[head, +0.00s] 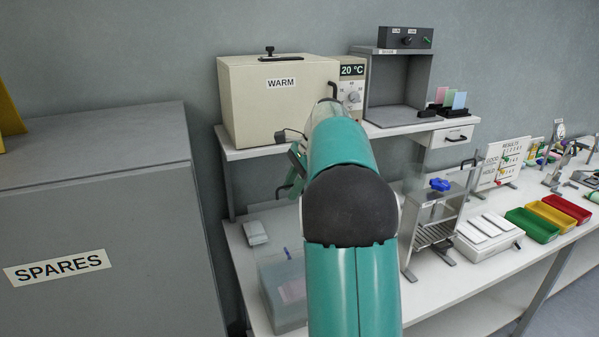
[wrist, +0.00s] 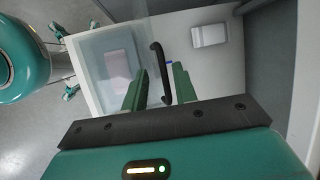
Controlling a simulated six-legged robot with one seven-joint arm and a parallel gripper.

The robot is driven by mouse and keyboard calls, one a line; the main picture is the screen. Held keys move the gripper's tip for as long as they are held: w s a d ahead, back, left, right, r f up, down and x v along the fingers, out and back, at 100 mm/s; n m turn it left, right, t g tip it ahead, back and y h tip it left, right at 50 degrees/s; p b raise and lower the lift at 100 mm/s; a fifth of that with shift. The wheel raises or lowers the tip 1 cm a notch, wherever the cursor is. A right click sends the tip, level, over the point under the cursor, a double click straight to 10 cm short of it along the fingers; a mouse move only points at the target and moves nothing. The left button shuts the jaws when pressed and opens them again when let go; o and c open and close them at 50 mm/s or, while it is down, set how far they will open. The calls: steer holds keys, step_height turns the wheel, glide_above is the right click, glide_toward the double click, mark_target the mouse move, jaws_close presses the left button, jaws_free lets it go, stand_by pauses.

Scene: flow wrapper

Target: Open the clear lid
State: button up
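The clear lid (wrist: 98,47) shows in the wrist view as a see-through panel with a dark curved handle (wrist: 161,72) along its right side. A pink item (wrist: 119,62) shows through it. In the head view the clear-walled box (head: 283,312) stands on the lower bench, partly hidden by my arm. My gripper (wrist: 160,84) is open, with one green finger on each side of the handle in the wrist picture. I cannot tell whether the fingers touch the handle or how far above it they are. In the head view my gripper (head: 297,172) is mostly hidden behind my arm.
A small white block (wrist: 208,35) lies on the bench near the box. The upper shelf with the WARM oven (head: 275,105) overhangs the bench. The grey SPARES cabinet (head: 95,220) stands to the left. A metal rack (head: 432,232) stands right of my arm.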

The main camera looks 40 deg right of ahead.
steer(key=v, duration=1.3)
steer(key=shift+r, duration=0.2)
steer(key=shift+s, duration=0.1)
steer(key=s+a+f+n+h, duration=0.1)
steer(key=s+a+n, duration=0.35)
steer(key=a, duration=0.55)
steer(key=s+a+f+n+h, duration=0.1)
steer(key=s+a+n, duration=0.3)
steer(key=a, duration=0.7)
steer(key=s+a+f+n+t+h, duration=0.1)
steer(key=s+a+f+n+t, duration=0.1)
steer(key=s+a+f+n, duration=1)
step_height(320, 180, down, 3)
steer(key=shift+s+a+r+t+h, duration=0.2)
steer(key=shift+s+a+t+h, duration=0.15)
steer(key=shift+s, duration=0.35)
